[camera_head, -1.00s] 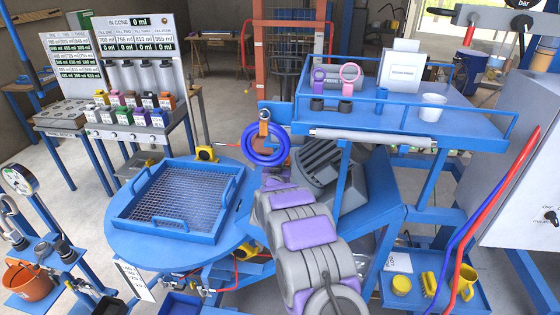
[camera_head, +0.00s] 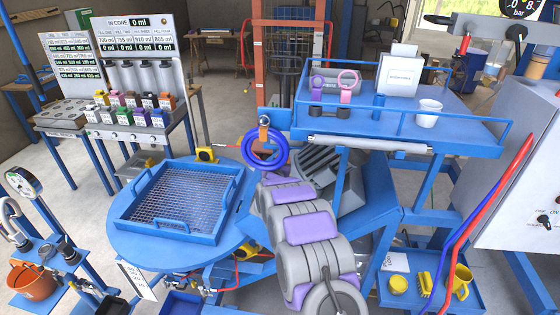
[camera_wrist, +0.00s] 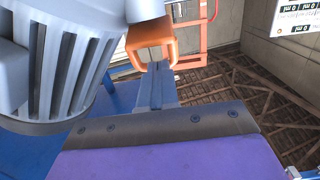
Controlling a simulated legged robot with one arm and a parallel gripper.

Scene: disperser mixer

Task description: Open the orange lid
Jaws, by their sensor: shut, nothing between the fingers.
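An orange bracket-shaped part (camera_wrist: 150,42) shows in the wrist view, just beyond my gripper (camera_wrist: 159,72), under a pale cylindrical body. I cannot tell for sure that it is the orange lid. My gripper is shut and empty, with its narrow grey end pointing at the orange part. I cannot tell whether they touch. In the head view, my grey and purple arm reaches in beside the grey finned motor (camera_head: 346,190), and my gripper cannot be made out. The motor also fills the left of the wrist view (camera_wrist: 62,75).
A round blue table (camera_head: 130,245) with a mesh tray (camera_head: 215,238) stands at left. A red-orange frame (camera_head: 258,60) stands behind.

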